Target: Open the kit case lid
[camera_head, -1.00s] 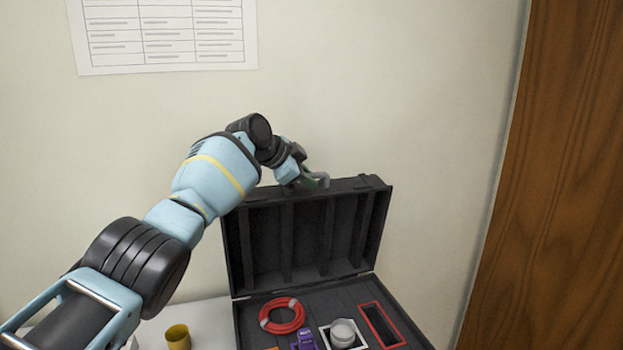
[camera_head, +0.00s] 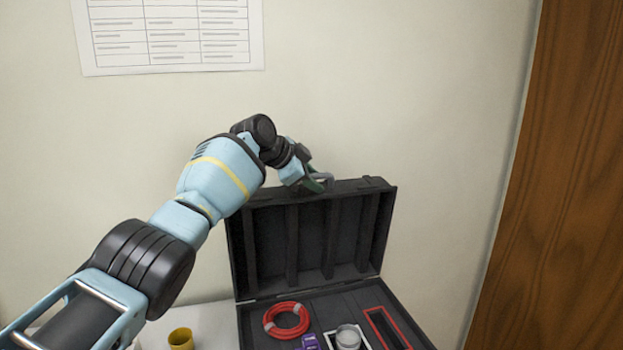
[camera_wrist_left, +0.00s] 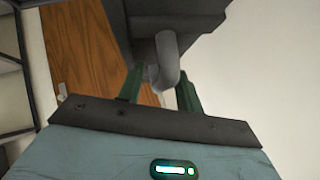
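The black kit case stands on the white table, and its lid (camera_head: 310,238) is raised upright, open toward me. The case base (camera_head: 345,305) holds several items. My left gripper (camera_head: 322,184) is at the top edge of the lid, by the grey handle. In the left wrist view, the handle (camera_wrist_left: 167,62) sits between the two green fingers (camera_wrist_left: 160,88), which are apart, with a gap at least on one side. The lid edge (camera_wrist_left: 185,17) is just beyond them. My right gripper is not in view.
In the case are a red coil (camera_head: 287,320), a purple item (camera_head: 310,342), a white-framed jar (camera_head: 348,337) and a red-framed slot (camera_head: 387,328). A yellow cup (camera_head: 181,339) stands left of the case. A wall is behind, and a wooden panel (camera_head: 560,170) is at the right.

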